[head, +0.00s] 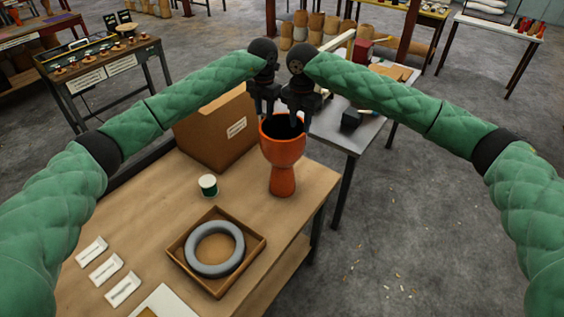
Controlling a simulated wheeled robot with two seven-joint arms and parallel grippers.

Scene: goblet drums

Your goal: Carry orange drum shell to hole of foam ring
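The orange drum shell (282,152) is a goblet shape, upright with its open bowl on top, at the back right of the wooden table. I cannot tell whether its foot rests on the table or is slightly above it. My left gripper (264,112) is at the left back of its rim. My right gripper (298,118) is at the rim's right back, with a finger reaching into the mouth. The fingers are dark and small, so their opening and grip are unclear. The grey foam ring (192,250) lies flat in a shallow wooden tray (262,244), its round hole empty.
A brown box (205,140) stands behind and left of the drum. White label holders (106,270) lie at front left. A grey side table (345,130) adjoins at back right. Table between drum and tray is mostly clear.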

